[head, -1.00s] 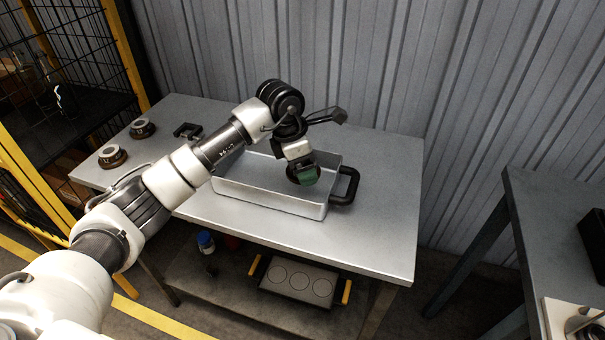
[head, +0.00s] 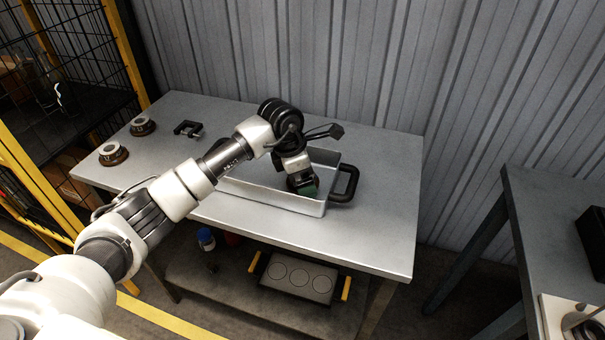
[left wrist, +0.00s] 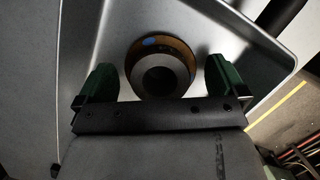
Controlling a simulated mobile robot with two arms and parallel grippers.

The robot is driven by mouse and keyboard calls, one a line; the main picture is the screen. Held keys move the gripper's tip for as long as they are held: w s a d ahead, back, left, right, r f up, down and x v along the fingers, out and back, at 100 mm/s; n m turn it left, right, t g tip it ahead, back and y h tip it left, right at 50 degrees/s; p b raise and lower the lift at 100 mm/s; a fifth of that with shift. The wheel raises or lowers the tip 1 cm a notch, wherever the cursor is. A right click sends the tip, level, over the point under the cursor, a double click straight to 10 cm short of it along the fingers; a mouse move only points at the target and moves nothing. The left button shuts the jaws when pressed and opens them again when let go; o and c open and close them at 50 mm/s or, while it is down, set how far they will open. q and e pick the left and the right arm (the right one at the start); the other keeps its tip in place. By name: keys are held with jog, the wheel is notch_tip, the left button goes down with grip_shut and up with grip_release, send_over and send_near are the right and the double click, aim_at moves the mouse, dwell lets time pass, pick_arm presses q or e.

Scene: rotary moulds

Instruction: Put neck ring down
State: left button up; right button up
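The neck ring (left wrist: 160,47), a round brown and grey part with a blue spot, sits inside the metal tray in the left wrist view. In the head view my gripper hides it. My left gripper (head: 303,189) points down into the right part of the tray (head: 262,201). In the left wrist view its green fingertips (left wrist: 162,78) stand apart on either side of the ring, with a small gap on each side. My right gripper is not in view.
Two similar round parts, one nearer (head: 112,154) and one farther (head: 142,126), stand on the left of the table (head: 375,235). A black bracket (head: 188,128) lies near them. The tray's black handle (head: 347,184) sticks out right. A corrugated wall stands behind.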

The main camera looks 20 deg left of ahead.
aim_at(289, 183)
pick_arm(q)
jog(key=shift+r, duration=0.3)
jog(key=v, duration=1.1)
jog(key=shift+r+b, duration=0.35)
